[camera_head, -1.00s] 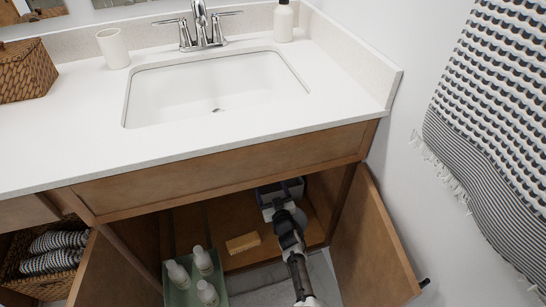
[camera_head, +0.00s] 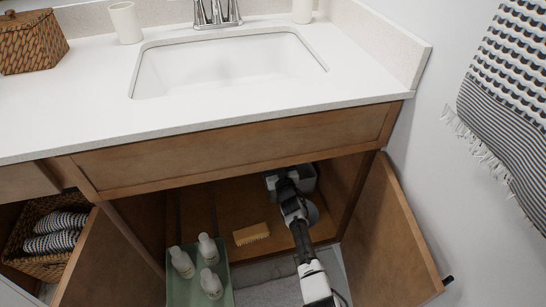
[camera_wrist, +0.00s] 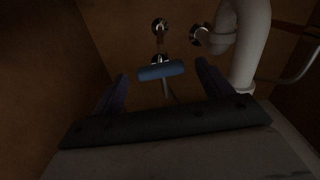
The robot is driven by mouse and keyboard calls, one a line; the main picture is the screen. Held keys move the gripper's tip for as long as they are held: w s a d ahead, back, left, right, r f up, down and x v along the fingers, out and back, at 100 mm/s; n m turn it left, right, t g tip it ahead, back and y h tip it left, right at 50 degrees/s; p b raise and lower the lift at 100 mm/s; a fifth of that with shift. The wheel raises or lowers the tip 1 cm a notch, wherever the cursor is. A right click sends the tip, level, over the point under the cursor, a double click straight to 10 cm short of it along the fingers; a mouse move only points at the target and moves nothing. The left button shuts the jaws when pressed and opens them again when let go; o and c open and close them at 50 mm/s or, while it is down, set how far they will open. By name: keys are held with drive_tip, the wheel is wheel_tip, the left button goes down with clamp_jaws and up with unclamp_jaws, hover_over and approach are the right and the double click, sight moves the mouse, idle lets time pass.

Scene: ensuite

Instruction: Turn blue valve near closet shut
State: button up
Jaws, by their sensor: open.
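The blue valve handle (camera_wrist: 161,70) shows in the wrist view as a short bar lying roughly across the picture, on a metal fitting at the cabinet's back wall. My gripper (camera_wrist: 163,84) is open, with one finger to the left of the handle and one to the right. The handle sits near the fingertips and between them in the picture; I cannot tell whether they touch it. In the head view my arm reaches into the open cabinet under the sink, and the valve is hidden there.
A white drain pipe (camera_wrist: 247,45) runs close to the right finger. A second metal fitting (camera_wrist: 160,24) sits above the valve. The open cabinet door (camera_head: 390,240) is right of my arm. A green tray (camera_head: 183,291) with white bottles and a brush (camera_head: 251,234) lie left of it.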

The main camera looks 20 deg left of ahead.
drive_tip(key=shift+b+x, duration=0.9)
drive_tip(key=shift+x, duration=1.45)
drive_tip(key=shift+c, duration=0.2)
